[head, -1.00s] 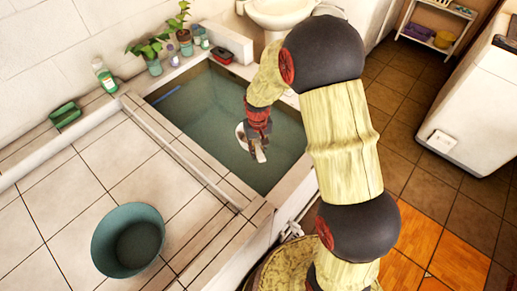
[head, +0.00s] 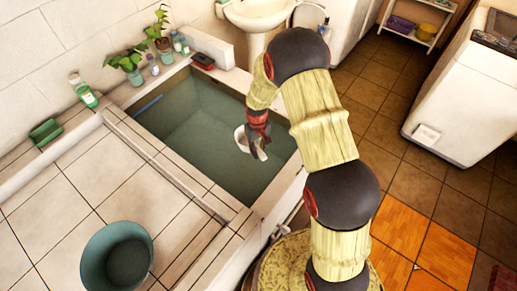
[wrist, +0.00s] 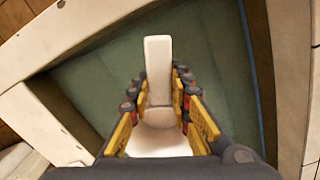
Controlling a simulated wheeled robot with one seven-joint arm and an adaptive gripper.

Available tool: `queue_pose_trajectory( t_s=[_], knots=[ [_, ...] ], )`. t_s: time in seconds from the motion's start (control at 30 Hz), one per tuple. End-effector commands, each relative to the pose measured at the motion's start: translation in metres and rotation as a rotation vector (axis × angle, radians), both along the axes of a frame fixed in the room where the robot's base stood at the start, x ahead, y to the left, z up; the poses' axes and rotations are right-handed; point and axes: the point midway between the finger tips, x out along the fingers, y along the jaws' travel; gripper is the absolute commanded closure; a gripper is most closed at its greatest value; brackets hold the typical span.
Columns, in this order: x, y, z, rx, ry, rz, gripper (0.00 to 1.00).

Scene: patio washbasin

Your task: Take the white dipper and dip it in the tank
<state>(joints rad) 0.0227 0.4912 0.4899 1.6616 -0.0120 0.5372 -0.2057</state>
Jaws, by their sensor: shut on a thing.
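The white dipper (head: 241,139) is in my gripper (head: 259,150), over the open tank (head: 205,100). In the wrist view the dipper's pale flat handle (wrist: 158,72) stands up between the two fingers of my gripper (wrist: 158,100), which are shut on it. The dipper's bowl (wrist: 158,143) shows lower in that view, partly hidden by the fingers. The tank is full of greenish water (wrist: 95,78) or has a greenish inside. I cannot tell whether the dipper touches the water.
A teal bucket (head: 116,262) stands on the tiled ledge at the lower left. Potted plants (head: 128,62), a green-and-white bottle (head: 84,91) and a green soap dish (head: 45,132) line the back. A white washbasin (head: 262,14) stands beyond the tank. The tank's pale rim (head: 178,172) surrounds the opening.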

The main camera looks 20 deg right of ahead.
Motion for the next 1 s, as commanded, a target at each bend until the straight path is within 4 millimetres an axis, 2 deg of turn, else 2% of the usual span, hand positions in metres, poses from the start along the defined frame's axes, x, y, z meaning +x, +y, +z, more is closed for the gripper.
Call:
queue_pose_trajectory(
  t_s=[0.37, 1.0],
  knots=[
    [0.002, 0.0, -0.046, -0.043, 0.213, 0.0, 1.0],
    [0.0, 0.0, -0.139, -0.042, 0.209, -0.002, 1.0]
  ],
)
